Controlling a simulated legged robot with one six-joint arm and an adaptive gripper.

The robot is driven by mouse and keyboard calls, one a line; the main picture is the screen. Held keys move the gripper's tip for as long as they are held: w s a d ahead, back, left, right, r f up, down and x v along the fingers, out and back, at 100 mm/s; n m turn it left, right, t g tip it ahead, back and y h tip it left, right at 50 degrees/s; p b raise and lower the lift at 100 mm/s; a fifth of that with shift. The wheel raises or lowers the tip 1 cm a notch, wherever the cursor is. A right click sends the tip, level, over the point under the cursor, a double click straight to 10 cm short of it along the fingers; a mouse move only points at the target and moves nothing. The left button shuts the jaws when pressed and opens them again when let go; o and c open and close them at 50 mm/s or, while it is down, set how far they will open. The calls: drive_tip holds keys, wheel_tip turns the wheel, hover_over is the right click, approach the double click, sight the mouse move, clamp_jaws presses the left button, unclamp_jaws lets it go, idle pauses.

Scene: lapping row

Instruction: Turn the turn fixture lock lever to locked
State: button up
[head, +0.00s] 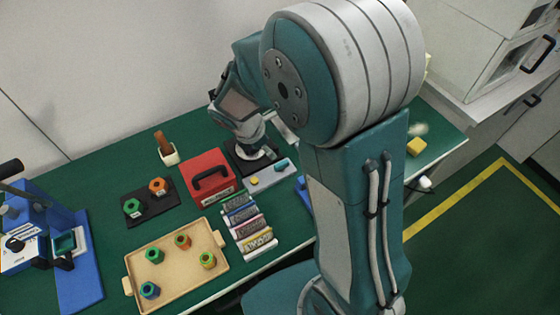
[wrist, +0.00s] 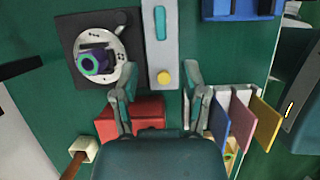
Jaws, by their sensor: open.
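In the wrist view, a round silver plate (wrist: 118,62) sits on a black base (wrist: 75,28) at upper left. A purple and green ring-shaped part (wrist: 92,63) stands on it. In the head view the black base (head: 236,160) is partly hidden by my arm, and the gripper's fingers cannot be made out.
A grey strip (head: 268,180) with a yellow knob (wrist: 164,77) and a teal piece (wrist: 160,22) lies beside the base. A red box (head: 205,170) with a black handle stands close by. A tan tray (head: 177,262), a dark pad (head: 162,207) and a blue fixture (head: 82,285) stand farther left.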

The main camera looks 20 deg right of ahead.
sight(281, 163)
drive_tip(key=x, duration=1.1)
clamp_jaws()
